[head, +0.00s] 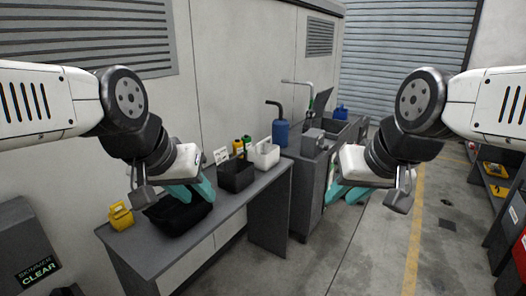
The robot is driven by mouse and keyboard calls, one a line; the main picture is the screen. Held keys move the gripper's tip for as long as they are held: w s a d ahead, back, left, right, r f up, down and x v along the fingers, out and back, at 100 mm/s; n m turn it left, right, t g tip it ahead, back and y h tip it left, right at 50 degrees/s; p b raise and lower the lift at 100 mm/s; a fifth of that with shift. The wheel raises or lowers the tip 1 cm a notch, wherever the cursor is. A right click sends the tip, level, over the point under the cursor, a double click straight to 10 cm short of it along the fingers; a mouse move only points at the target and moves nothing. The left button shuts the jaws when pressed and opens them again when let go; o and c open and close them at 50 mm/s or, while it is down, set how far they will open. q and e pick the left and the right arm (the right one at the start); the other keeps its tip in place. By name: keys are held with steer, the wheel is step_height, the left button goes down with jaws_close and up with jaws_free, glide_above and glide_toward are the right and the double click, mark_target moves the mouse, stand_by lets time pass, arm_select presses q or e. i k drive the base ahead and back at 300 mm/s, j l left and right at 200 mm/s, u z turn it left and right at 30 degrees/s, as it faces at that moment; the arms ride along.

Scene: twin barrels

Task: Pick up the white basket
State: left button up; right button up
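The white basket (264,154) stands upright on the far part of the grey workbench (262,190), just behind a black basket (237,177). My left gripper (193,190), with teal fingers, hangs over the near part of the bench, to the left of and nearer than the white basket. Its fingers look apart and hold nothing that I can see. My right gripper (347,192), also teal-fingered, is in the air to the right of the bench, clear of the basket. Its fingers look apart and empty.
A yellow container (120,216) and a black case (178,214) lie on the near bench. Small yellow and green bottles (243,144) stand by the wall. A blue canister (281,133) and grey counter (314,172) are beyond. Open floor (385,235) lies to the right.

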mark_target(264, 152)
steer(key=i+l+u, duration=0.45)
steer(key=i+l, duration=0.35)
steer(key=i+j+u, duration=0.2)
steer(key=i, duration=0.55)
